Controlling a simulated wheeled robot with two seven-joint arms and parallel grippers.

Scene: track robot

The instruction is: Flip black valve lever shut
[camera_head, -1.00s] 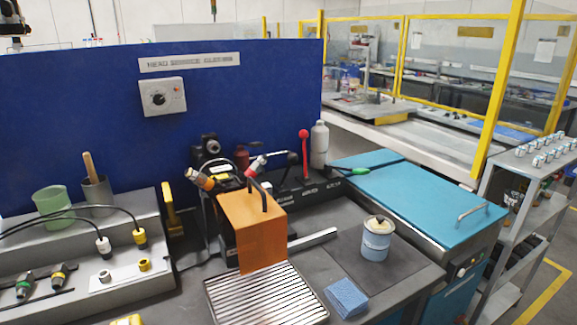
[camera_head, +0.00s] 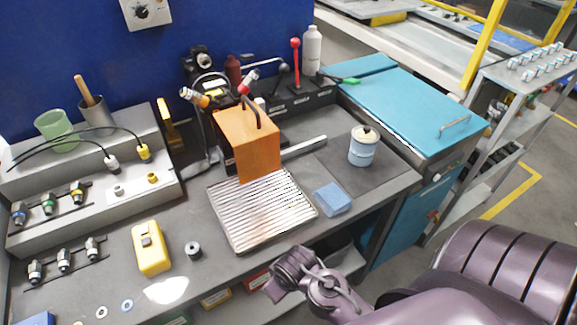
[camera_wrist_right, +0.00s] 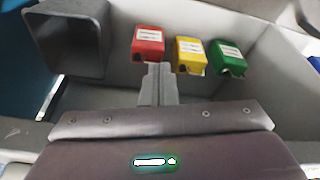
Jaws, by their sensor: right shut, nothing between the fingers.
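A lever with a black knob (camera_head: 283,68) stands at the back of the bench, left of a red-knobbed lever (camera_head: 295,44). A green-tipped lever (camera_head: 349,80) lies low to the right. The black lever is small in the head view, so I cannot tell its exact setting. My right arm comes in at the lower right of the head view, in front of the bench and far from the levers. Its gripper (camera_wrist_right: 158,84) shows in the right wrist view, shut and empty, pointing toward colored boxes. My left gripper is not in view.
An orange machine (camera_head: 250,140), ribbed tray (camera_head: 238,235), blue sponge (camera_head: 333,198) and lidded tin (camera_head: 362,150) occupy the bench. Red (camera_wrist_right: 148,44), yellow (camera_wrist_right: 190,54) and green (camera_wrist_right: 227,58) boxes stand ahead of the right gripper. A teal cabinet (camera_head: 420,105) is at right.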

